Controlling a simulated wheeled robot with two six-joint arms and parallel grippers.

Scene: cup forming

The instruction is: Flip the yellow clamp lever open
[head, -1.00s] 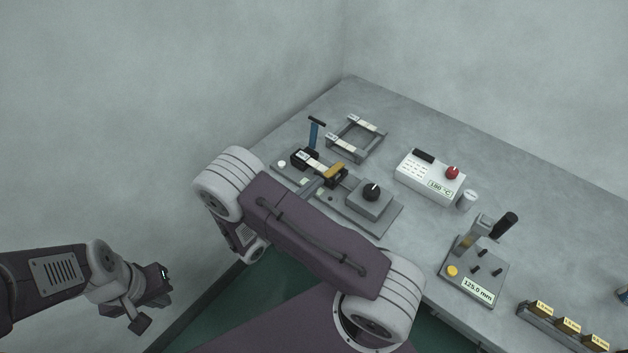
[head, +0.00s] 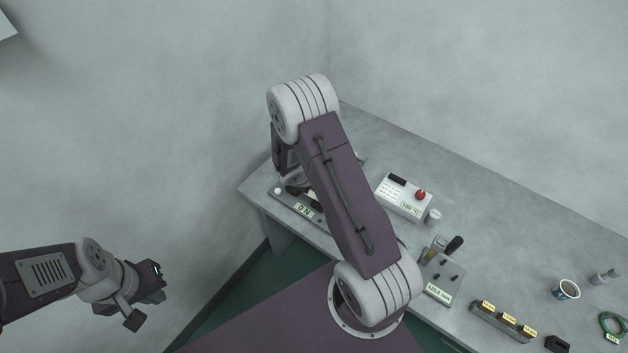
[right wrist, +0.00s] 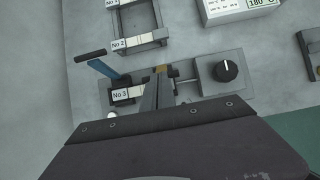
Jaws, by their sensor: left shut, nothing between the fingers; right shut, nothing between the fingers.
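The yellow clamp lever (right wrist: 161,69) shows as a small ochre piece just past my right fingertips in the right wrist view. The fingers partly cover it, and I cannot tell whether they touch it or how far it is tilted. My right gripper (right wrist: 158,88) is shut and empty over the clamp fixture (right wrist: 205,75). In the head view my right arm hides the lever and this gripper. My left gripper (head: 146,287) is shut and empty at lower left, away from the table.
A blue lever with a black handle (right wrist: 103,68) stands left of the fingers, beside the No 3 label. A black knob (right wrist: 227,70) is on the right. A white control box (head: 404,196), a gauge block (head: 440,275) and a cup (head: 566,289) stand along the table.

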